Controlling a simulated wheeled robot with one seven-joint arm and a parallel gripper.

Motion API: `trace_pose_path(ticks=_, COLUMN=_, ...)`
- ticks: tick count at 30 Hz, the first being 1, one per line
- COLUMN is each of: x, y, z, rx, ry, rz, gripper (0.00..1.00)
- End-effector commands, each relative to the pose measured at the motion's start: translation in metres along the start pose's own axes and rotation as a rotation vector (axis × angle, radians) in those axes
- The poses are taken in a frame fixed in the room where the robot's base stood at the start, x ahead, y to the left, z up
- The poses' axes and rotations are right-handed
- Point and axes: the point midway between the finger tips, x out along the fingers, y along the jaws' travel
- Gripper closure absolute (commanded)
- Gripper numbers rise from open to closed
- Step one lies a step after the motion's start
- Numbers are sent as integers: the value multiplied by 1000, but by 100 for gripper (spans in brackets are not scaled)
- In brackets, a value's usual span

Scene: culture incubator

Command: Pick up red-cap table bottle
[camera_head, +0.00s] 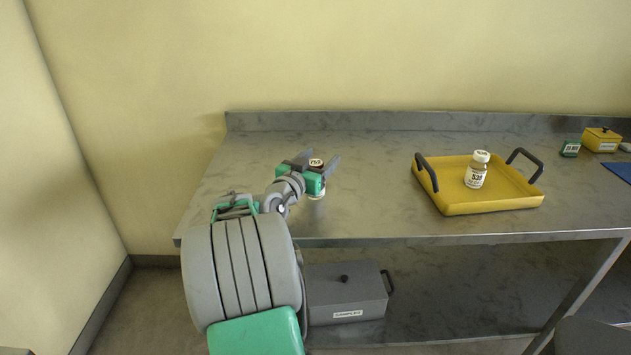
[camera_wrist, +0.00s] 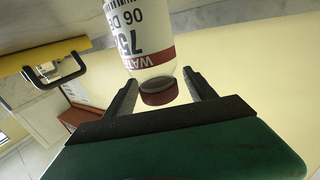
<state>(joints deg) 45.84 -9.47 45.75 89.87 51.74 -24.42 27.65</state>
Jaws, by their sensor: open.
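The red-cap bottle (camera_wrist: 143,45) shows upside down in the wrist view, with a white label reading "WAT…" and "75…" and a dark red cap (camera_wrist: 158,92). In the head view its numbered cap top (camera_head: 316,163) shows between my fingers, and most of its body is hidden behind my gripper. It stands on the steel table (camera_head: 370,165) near the left end. My gripper (camera_head: 317,160) is open. In the wrist view the fingers (camera_wrist: 160,80) lie on either side of the cap and neck, with gaps visible.
A yellow tray (camera_head: 450,207) with dark handles stands to the right, holding a white-capped bottle (camera_head: 476,172). A grey lidded box (camera_head: 345,295) sits on the lower shelf. The table between bottle and tray is clear.

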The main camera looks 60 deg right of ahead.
Motion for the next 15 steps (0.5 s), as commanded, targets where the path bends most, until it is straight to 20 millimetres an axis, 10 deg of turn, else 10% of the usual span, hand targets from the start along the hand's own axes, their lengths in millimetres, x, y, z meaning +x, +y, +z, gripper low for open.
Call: trace_pose_path(ticks=15, x=4, y=-1, z=0, rx=-1, ry=-1, rz=-2, gripper=57)
